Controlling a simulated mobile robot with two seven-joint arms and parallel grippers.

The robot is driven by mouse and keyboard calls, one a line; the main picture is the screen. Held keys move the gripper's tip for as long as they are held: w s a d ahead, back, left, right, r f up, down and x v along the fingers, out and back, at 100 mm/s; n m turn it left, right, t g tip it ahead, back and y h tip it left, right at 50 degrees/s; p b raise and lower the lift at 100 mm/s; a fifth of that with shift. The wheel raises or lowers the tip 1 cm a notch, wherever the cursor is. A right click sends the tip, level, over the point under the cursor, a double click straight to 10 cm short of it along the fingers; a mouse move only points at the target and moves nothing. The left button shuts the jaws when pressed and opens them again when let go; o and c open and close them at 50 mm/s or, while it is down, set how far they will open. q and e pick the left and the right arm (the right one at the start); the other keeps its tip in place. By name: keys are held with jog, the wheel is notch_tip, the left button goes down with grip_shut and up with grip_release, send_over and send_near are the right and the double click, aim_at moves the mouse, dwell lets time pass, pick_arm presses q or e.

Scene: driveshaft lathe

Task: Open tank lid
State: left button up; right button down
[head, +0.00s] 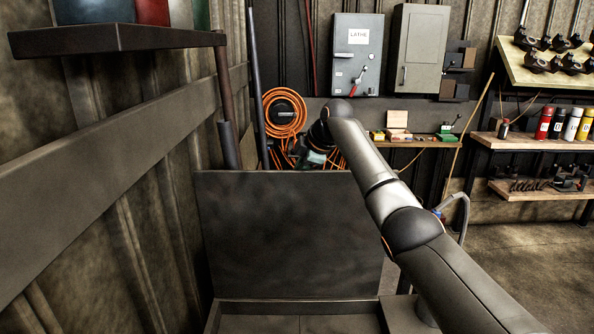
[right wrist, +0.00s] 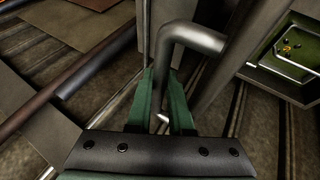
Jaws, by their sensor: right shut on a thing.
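The tank lid (head: 290,235) is a dark, flat panel standing steeply raised at the back of the tank (head: 340,307). The tank's rim and part of its inside show below the lid. My right arm reaches over from the right, and my right gripper (head: 316,158) is at the lid's top edge, partly hidden behind it. In the right wrist view the green fingers of my right gripper (right wrist: 160,112) are shut on a bent grey metal handle (right wrist: 190,37). My left gripper is in neither view.
A wall shelf (head: 115,40) and a rail (head: 120,145) run along the left. Orange hose coils (head: 284,112) hang behind the lid. Two grey wall cabinets (head: 357,55) and a wooden shelf with bottles (head: 540,141) are further back. Floor at the right is clear.

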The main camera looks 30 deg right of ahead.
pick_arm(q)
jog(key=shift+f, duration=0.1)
pick_arm(e)
jog(key=shift+w+d+f+t+h, duration=0.15)
jog(key=shift+w+d+t+h, duration=0.15)
jog(key=shift+w+d, duration=0.35)
jog(key=c, duration=0.8)
grip_release()
jog(key=shift+a, duration=0.1)
jog(key=shift+s, duration=0.1)
jog(key=s+r, duration=0.1)
jog(key=r, duration=0.1)
jog(key=r+b, duration=0.1)
jog(key=s+r, duration=0.1)
jog(key=r, duration=0.1)
jog(key=shift+s+r+b, duration=0.3)
jog(key=shift+r+b, duration=0.05)
jog(key=shift+b, duration=0.05)
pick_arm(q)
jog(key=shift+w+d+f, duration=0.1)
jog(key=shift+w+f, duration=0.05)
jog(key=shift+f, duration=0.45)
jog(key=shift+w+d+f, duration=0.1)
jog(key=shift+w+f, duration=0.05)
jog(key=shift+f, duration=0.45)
pick_arm(e)
jog(key=v, duration=0.7)
jog(key=shift+s, duration=0.65)
